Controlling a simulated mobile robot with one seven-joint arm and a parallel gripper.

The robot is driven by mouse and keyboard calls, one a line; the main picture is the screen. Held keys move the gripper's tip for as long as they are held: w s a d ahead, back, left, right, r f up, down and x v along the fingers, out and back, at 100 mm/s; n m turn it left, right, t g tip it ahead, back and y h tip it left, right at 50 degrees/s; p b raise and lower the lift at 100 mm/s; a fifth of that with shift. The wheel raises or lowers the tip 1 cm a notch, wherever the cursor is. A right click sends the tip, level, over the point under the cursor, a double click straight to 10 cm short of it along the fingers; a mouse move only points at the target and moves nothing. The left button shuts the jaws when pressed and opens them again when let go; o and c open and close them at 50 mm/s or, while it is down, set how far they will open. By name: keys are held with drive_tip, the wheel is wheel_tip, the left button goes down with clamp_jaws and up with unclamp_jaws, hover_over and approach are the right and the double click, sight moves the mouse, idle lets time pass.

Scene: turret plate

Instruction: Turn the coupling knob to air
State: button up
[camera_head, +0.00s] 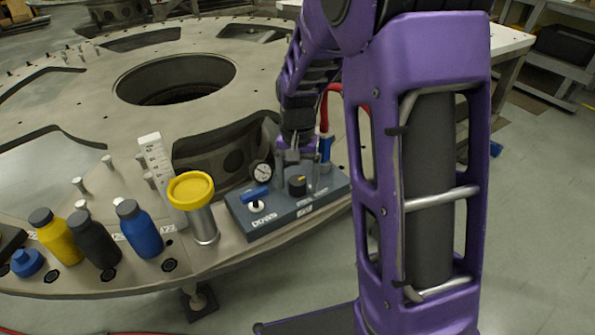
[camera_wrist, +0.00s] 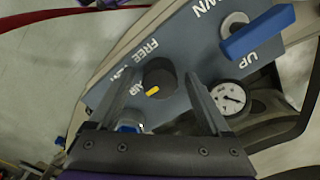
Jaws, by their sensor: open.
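The coupling knob (camera_head: 297,187) is a dark round knob with a yellow mark, on the blue-grey control panel (camera_head: 270,222). In the wrist view the knob (camera_wrist: 160,74) sits between the tips of my open gripper (camera_wrist: 159,80); I cannot tell whether either finger touches it. Its yellow mark is on the lower-left side, near the "AIR" lettering (camera_wrist: 133,88). "FREE" is lettered further up, and a third label by the left finger is partly hidden. In the head view my gripper (camera_head: 303,168) is over the panel at the knob.
A blue lever (camera_wrist: 258,32) between "UP" and "DOWN" and a round gauge (camera_wrist: 229,97) share the panel. A yellow-capped cylinder (camera_head: 203,222) stands left of it. Several bottles, including a blue one (camera_head: 139,230), stand further left on the round metal plate (camera_head: 70,120). A red hose rises behind the panel.

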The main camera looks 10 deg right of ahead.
sight(298, 180)
wheel_tip(298, 180, up, 17)
drive_tip(key=p, duration=0.2)
drive_tip(key=shift+r, duration=0.2)
